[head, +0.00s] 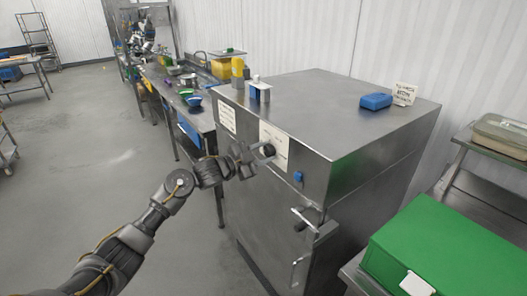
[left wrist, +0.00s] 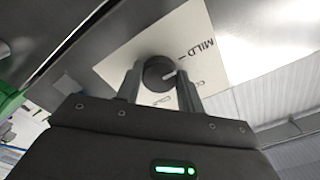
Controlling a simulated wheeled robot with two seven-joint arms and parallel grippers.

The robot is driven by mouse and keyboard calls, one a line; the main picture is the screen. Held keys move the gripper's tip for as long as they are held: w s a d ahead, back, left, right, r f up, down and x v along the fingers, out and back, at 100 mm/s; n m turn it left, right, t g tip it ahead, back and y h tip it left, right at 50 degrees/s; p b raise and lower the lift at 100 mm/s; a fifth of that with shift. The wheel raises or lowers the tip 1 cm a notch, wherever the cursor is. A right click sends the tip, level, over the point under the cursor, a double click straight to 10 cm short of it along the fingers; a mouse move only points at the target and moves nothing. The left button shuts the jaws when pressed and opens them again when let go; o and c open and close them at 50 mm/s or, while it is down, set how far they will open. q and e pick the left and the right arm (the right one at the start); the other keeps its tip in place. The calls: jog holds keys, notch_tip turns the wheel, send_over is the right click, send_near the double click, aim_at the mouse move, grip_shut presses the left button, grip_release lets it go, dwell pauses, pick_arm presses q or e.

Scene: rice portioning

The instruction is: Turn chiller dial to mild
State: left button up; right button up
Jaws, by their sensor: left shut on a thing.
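The chiller (head: 250,190) is a steel cabinet with a pale label plate (head: 279,141) high on its front. The black round dial (head: 268,150) sits on this plate. In the left wrist view the dial (left wrist: 158,73) has a white pointer line aimed right and slightly up. The word MILD (left wrist: 201,47) and its tick lie above right of the dial. Other lettering, partly hidden by a finger, is below it. My left gripper (head: 259,153) is shut on the dial, one finger on each side (left wrist: 157,82). My right gripper is not in view.
A blue button (head: 298,176) and a door handle (head: 305,218) are on the chiller front. A blue sponge (head: 376,101) and a small sign (head: 404,94) are on top. A green box (head: 445,250) stands at the lower right.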

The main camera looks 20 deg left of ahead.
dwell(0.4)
pick_arm(q)
jog(key=o, duration=1)
jog(key=shift+s+a+f, duration=0.1)
jog(key=shift+s+a, duration=0.15)
jog(key=shift+b+v, duration=1.7)
jog(key=shift+v, duration=3.35)
